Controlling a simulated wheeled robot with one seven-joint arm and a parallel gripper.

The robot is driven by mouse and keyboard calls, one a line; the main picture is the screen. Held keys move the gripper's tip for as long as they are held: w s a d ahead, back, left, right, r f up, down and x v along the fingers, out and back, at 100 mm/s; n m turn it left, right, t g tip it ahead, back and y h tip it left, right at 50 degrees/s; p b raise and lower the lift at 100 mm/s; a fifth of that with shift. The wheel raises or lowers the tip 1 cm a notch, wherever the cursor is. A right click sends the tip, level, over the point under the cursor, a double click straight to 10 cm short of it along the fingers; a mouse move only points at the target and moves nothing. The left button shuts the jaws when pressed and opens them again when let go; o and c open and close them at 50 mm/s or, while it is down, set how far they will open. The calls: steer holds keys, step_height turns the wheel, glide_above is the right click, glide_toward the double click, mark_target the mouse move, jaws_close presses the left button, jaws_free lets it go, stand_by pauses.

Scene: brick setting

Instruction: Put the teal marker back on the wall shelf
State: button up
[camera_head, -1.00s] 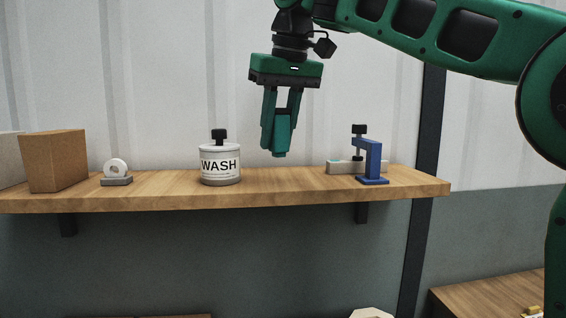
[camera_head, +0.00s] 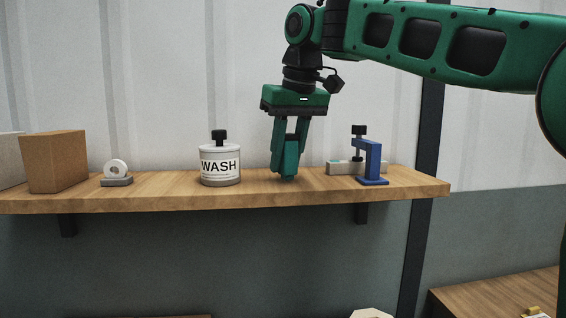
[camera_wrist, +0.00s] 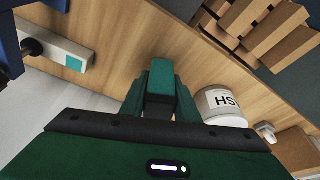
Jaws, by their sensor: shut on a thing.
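The teal marker (camera_head: 288,160) is a short dark teal block held upright between the fingers of my gripper (camera_head: 289,168). It also shows in the wrist view (camera_wrist: 160,78), clasped between the two fingers. The fingers are a similar green, so the edge between them and the marker is hard to make out in the head view. The wall shelf (camera_head: 262,196) is a wooden board below my gripper. The marker's lower end is at or just above the board, between the white WASH bottle and the blue clamp; I cannot tell whether it touches.
The WASH bottle (camera_head: 220,165) stands left of my gripper. The blue clamp (camera_head: 373,160) and a grey bar with a teal patch (camera_head: 340,168) are to the right. A tape dispenser (camera_head: 116,172) and a brown box (camera_head: 55,162) stand farther left. Bare shelf lies on both sides of the marker.

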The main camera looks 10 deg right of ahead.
steer(key=shift+f, duration=0.25)
steer(key=o, duration=0.8)
steer(key=shift+o, duration=0.2)
steer(key=shift+r, duration=0.1)
steer(key=v, duration=1.2)
steer(key=shift+s+a, duration=0.1)
